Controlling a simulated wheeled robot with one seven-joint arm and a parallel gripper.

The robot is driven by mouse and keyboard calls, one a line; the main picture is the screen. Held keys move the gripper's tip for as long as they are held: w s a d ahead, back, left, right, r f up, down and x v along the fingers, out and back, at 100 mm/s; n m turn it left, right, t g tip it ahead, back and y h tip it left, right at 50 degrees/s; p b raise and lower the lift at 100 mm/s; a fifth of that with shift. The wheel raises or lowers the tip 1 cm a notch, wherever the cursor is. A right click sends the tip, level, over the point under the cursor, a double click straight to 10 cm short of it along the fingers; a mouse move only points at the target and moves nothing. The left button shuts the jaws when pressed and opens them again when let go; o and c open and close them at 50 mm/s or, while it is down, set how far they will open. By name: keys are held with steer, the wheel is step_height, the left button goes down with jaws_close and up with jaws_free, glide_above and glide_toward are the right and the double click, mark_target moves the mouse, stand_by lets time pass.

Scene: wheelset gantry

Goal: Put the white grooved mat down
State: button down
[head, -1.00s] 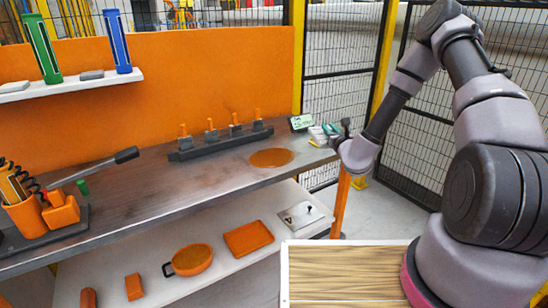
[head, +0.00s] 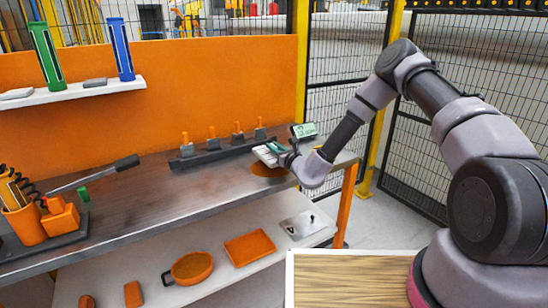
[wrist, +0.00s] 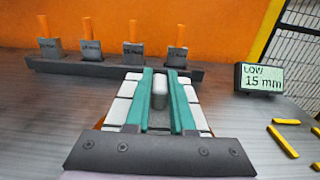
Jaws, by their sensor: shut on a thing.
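The white grooved mat (wrist: 122,103) shows on both sides of my gripper's teal fingers in the wrist view. A grey upright grip (wrist: 160,92) stands between the fingers, and my gripper (wrist: 160,78) is shut on it. In the head view the mat (head: 262,155) and my gripper (head: 272,148) are over the orange round patch (head: 268,171) on the bench. The mat hides part of that patch. I cannot tell whether the mat touches the bench.
A dark rack (head: 215,151) with several orange-handled blocks stands behind on the grey bench (head: 150,205). A small display (wrist: 262,78) reading "LOW 15 mm" is at the right, with yellow strips (wrist: 283,140) nearby. The bench left of the patch is clear.

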mark_target(274, 156)
steer(key=shift+f, duration=1.9)
steer(key=shift+f, duration=0.1)
steer(key=c, duration=0.8)
jaws_free()
steer(key=shift+o, duration=0.2)
